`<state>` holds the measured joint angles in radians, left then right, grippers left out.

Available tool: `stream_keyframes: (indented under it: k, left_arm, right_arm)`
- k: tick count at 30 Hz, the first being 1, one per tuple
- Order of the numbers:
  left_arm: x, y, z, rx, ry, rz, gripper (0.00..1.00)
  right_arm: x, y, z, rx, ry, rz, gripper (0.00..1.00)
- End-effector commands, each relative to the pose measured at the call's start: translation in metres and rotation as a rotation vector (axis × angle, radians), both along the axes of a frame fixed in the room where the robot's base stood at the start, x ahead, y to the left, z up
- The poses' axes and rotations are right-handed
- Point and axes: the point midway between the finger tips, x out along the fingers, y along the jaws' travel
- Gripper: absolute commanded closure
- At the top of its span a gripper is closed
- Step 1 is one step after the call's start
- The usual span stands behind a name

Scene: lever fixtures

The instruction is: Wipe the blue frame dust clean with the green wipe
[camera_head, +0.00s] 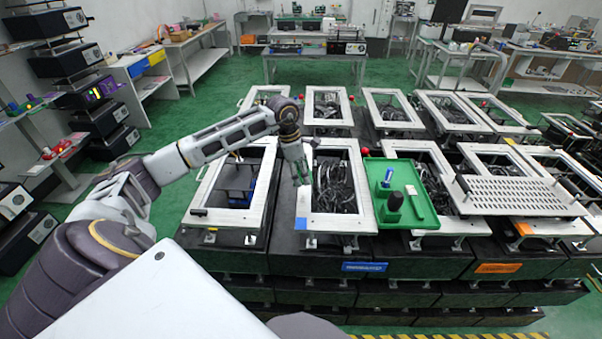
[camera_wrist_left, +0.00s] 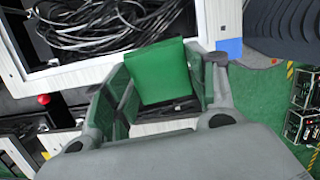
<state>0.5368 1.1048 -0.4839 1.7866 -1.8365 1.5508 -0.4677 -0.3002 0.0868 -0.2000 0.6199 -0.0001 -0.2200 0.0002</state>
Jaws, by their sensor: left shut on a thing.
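The green wipe (camera_wrist_left: 160,72) is a flat green square held between the fingers of my left gripper (camera_wrist_left: 160,100) in the left wrist view. In the head view, my left gripper (camera_head: 301,178) points down over the left side of a white frame (camera_head: 338,222) with a blue patch at its front left corner. The left wrist view shows a white frame bar (camera_wrist_left: 218,18) with a blue patch (camera_wrist_left: 230,48) just beyond the wipe. Whether the wipe touches the frame cannot be told. My right gripper is not in view.
Black cables lie inside the frame opening. A green tray (camera_head: 397,213) with a dark bottle (camera_head: 394,204) and a brush (camera_head: 414,199) sits just right of it. A perforated plate (camera_head: 520,195) lies farther right.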

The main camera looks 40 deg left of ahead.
Motion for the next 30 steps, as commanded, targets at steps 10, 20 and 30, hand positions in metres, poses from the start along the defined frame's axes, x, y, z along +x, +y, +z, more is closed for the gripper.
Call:
stream_keyframes:
  k: [10, 20, 30]
  left_arm:
    - [0.002, -0.001, 0.000, -0.001, 0.000, -0.083, 0.65]
    - [0.002, -0.001, 0.000, 0.000, 0.000, -0.096, 0.65]
    - [0.002, -0.005, -0.013, -0.002, 0.000, -0.099, 0.65]
  right_arm:
    - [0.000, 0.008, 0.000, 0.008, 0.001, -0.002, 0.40]
    - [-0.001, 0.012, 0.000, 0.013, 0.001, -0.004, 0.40]
    - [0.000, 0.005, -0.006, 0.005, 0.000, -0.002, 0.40]
